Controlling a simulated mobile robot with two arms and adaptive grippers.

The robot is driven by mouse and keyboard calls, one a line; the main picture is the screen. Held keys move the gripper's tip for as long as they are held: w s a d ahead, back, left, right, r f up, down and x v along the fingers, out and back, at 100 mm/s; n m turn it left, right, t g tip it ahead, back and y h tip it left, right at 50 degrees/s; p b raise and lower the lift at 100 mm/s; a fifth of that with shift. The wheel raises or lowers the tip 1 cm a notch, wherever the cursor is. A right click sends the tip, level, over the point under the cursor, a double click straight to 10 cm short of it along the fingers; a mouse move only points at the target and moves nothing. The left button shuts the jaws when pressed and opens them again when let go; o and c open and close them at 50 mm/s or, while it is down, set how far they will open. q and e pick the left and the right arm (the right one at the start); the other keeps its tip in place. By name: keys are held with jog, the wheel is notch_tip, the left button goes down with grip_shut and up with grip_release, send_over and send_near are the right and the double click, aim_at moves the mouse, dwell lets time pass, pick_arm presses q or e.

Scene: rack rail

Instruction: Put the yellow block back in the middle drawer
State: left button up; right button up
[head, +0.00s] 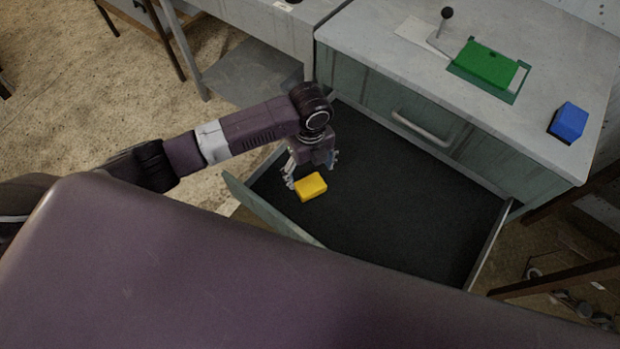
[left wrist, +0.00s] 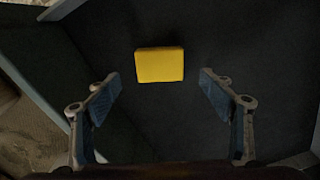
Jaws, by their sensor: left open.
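The yellow block (head: 311,187) lies near the left side of an open drawer (head: 400,205) with a dark floor. It also shows in the left wrist view (left wrist: 160,65), ahead of the fingertips and between their lines. My left gripper (head: 312,172) is over the left part of the drawer, right by the block. Its fingers are spread in the left wrist view (left wrist: 160,92), with nothing between them. Whether the block rests fully on the drawer floor is hard to tell. My right gripper is not in view.
The cabinet top (head: 540,45) holds a blue block (head: 568,122), a green block (head: 487,64) and a dark-knobbed lever (head: 445,18). A closed drawer with a handle (head: 421,128) sits above the open one. The drawer's right part is empty.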

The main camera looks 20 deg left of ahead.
aim_at(310, 184)
pick_arm(q)
jog(key=shift+r, duration=2.4)
